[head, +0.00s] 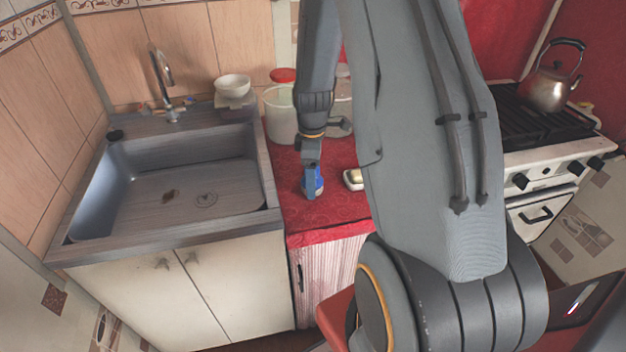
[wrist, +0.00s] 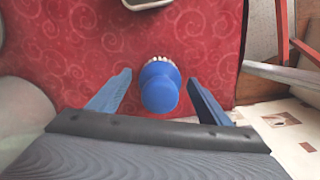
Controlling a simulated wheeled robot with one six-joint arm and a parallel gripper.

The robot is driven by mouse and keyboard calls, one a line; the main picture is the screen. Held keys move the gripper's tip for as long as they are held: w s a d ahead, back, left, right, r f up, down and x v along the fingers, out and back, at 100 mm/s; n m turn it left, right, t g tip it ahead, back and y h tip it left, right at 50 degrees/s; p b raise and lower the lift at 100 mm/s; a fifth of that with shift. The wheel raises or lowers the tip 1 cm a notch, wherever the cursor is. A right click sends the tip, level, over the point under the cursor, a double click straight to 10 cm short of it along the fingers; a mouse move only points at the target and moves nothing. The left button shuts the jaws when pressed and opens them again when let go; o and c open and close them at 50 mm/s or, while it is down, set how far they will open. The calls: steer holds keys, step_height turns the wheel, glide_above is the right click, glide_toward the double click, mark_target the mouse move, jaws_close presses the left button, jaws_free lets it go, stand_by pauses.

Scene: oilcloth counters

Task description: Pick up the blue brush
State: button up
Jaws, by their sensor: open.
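The blue brush (wrist: 159,88) has a rounded blue handle and pale bristles. It sits on the red patterned oilcloth counter (wrist: 205,30), near its front edge. In the wrist view it lies between the two blue fingers of my gripper (wrist: 160,97), with a gap on each side. My gripper is open. In the head view my gripper (head: 312,183) is low over the red counter, and the blue brush (head: 315,186) shows there partly hidden by it.
A small white dish (head: 353,179) with a yellowish piece stands right of the brush. A metal sink (head: 190,190) is left, a container with a red lid (head: 283,112) behind. A stove (head: 545,150) with a kettle (head: 550,88) is right. My arm hides part of the counter.

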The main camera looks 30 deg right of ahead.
steer(key=shift+f, duration=0.15)
steer(key=c, duration=1.3)
steer(key=shift+o, duration=0.2)
step_height(320, 180, up, 10)
steer(key=shift+r+b, duration=0.1)
steer(key=shift+b, duration=0.9)
steer(key=o, duration=0.5)
steer(key=shift+c, duration=1.3)
